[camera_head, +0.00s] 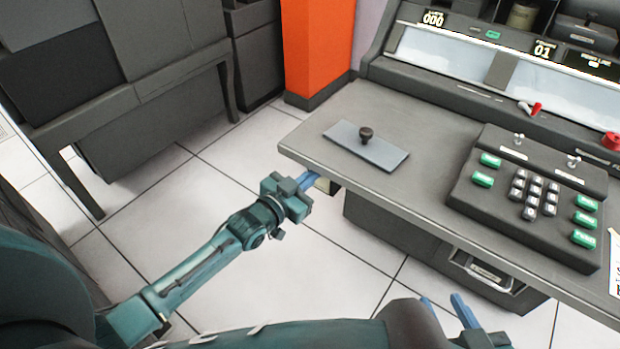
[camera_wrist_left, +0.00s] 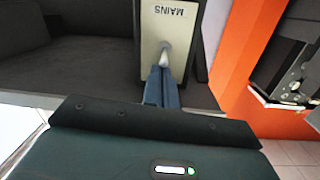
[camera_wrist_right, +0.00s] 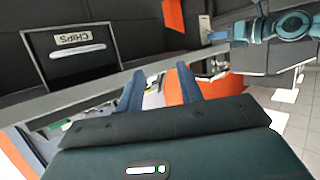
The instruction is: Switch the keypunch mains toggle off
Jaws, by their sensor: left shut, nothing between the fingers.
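The mains plate is a cream panel (camera_wrist_left: 152,38) marked MAINS, seen upside down in the left wrist view. Its pale toggle lever (camera_wrist_left: 165,52) points down toward my fingertips in that view. In the head view only a bit of the plate (camera_head: 327,185) shows under the desk's left end. My left gripper (camera_wrist_left: 163,72) is shut and empty, its tips at the lever's lower end; I cannot tell if they touch. It also shows in the head view (camera_head: 316,179), partly under the desk edge. My right gripper (camera_head: 442,302) is open and empty in front of the desk; it also shows in the right wrist view (camera_wrist_right: 158,76).
The grey desk (camera_head: 300,145) overhangs the plate. On it are a blue-grey plate with a black knob (camera_head: 366,158), a keypad console (camera_head: 530,195) and a red button (camera_head: 611,141). A CHIPS drawer (camera_wrist_right: 85,62) is below.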

